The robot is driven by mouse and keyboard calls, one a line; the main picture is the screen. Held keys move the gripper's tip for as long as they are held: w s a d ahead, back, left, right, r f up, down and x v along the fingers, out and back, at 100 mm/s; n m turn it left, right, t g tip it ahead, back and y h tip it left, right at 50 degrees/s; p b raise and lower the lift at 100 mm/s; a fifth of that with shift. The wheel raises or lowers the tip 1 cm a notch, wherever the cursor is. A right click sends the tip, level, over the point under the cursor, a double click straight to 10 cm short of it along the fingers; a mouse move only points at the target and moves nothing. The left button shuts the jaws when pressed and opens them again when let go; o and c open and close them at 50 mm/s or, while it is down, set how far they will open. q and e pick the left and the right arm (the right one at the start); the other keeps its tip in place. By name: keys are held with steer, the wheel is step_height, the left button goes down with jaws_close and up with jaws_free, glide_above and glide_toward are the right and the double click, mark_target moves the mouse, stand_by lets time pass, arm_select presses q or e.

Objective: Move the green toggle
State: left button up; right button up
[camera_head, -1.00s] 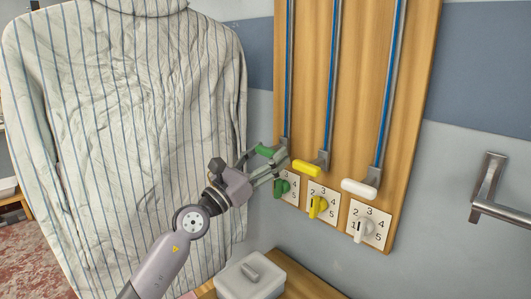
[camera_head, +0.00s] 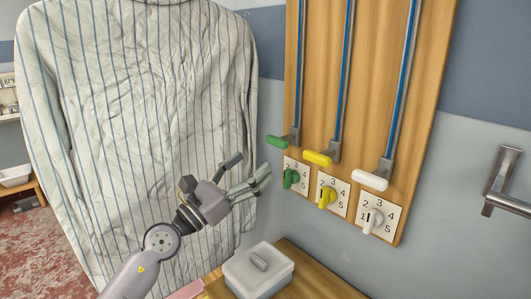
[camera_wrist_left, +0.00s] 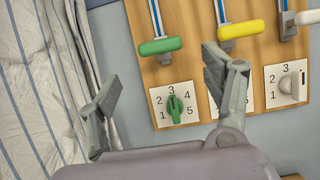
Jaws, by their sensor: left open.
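A green handle (camera_head: 276,142) sits at the lower end of the leftmost blue-striped rail on a wooden board. Below it, a green rotary knob (camera_head: 290,178) sits on a white plate numbered 1 to 5. In the left wrist view the green handle (camera_wrist_left: 160,46) and green knob (camera_wrist_left: 175,108) both show between the spread fingers, beyond them. The knob's pointer looks near 3. My left gripper (camera_head: 250,168) is open and empty, left of the knob and in front of the striped cloth, touching neither green part. My right gripper is not in view.
Yellow (camera_head: 317,158) and white (camera_head: 369,180) handles sit to the right, above a yellow knob (camera_head: 327,197) and a white knob (camera_head: 371,221). A lidded box (camera_head: 258,272) stands on a wooden surface below. A striped shirt (camera_head: 130,120) hangs behind my arm.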

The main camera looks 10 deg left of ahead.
arm_select(q)
steer(key=shift+v, duration=1.45)
